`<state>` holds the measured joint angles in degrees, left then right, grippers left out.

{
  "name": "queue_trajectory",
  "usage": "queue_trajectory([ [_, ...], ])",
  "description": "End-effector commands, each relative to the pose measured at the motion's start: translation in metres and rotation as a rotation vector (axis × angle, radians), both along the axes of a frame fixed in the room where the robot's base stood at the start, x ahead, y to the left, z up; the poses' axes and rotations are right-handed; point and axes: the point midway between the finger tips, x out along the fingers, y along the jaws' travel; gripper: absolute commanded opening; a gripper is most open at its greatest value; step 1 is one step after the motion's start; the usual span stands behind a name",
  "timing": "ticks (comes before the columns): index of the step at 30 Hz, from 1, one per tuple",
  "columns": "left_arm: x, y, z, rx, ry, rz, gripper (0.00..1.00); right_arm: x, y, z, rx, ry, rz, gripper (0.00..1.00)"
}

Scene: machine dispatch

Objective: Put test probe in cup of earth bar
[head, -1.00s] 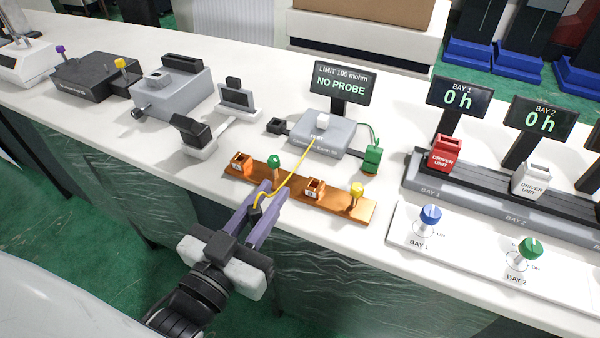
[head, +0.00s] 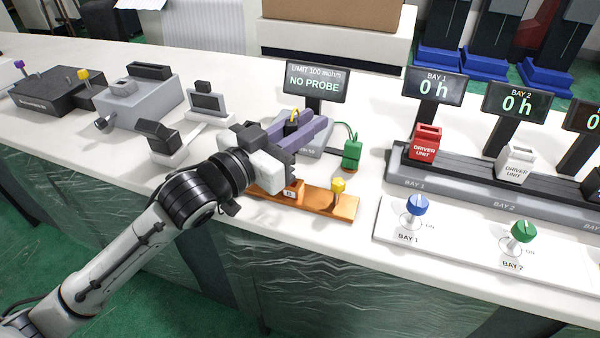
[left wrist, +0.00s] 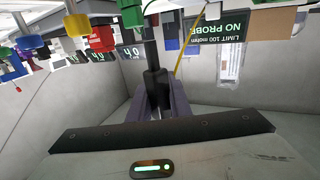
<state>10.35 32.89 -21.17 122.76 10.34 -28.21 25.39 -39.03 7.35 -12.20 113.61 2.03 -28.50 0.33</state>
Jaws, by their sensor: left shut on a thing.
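My left gripper (head: 312,122) is shut on the test probe (head: 291,127), a black piece with a yellow lead. It is over the grey meter box (head: 312,150), beyond the earth bar. The probe also shows as a dark shaft between the fingers in the left wrist view (left wrist: 154,75). The orange earth bar (head: 318,206) lies along the bench's front. One of its cups (head: 294,189) and its yellow knob (head: 338,186) show; my wrist hides the left part of the bar. The meter's screen (head: 316,82) reads NO PROBE. My right gripper is not in view.
A green clamp (head: 351,155) on a lead stands right of the meter box. Further right are the red driver unit (head: 425,142), a white one (head: 516,163) and the switch panel (head: 465,236). Grey and black devices (head: 148,103) stand left.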

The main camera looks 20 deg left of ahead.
Motion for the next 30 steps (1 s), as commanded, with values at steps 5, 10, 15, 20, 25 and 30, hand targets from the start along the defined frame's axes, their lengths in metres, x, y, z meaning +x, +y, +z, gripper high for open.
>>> queue_trajectory([
  [5, 0.000, 0.000, -0.022, 0.000, 0.000, 0.000, 0.00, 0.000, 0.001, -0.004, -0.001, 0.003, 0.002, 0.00],
  [10, -0.001, 0.000, -0.049, 0.000, 0.002, 0.001, 0.00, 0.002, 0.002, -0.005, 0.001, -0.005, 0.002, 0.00],
  [15, -0.001, 0.000, -0.069, 0.000, -0.002, 0.000, 0.00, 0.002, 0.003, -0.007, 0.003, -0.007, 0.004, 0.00],
  [20, -0.001, -0.001, -0.071, 0.001, -0.004, -0.001, 0.00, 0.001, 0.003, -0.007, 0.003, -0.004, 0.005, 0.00],
  [25, -0.001, -0.001, -0.071, 0.001, -0.004, -0.001, 0.00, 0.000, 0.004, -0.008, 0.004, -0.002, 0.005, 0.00],
  [30, -0.001, -0.001, -0.074, 0.001, -0.004, 0.000, 0.27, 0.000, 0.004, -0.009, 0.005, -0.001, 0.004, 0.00],
])
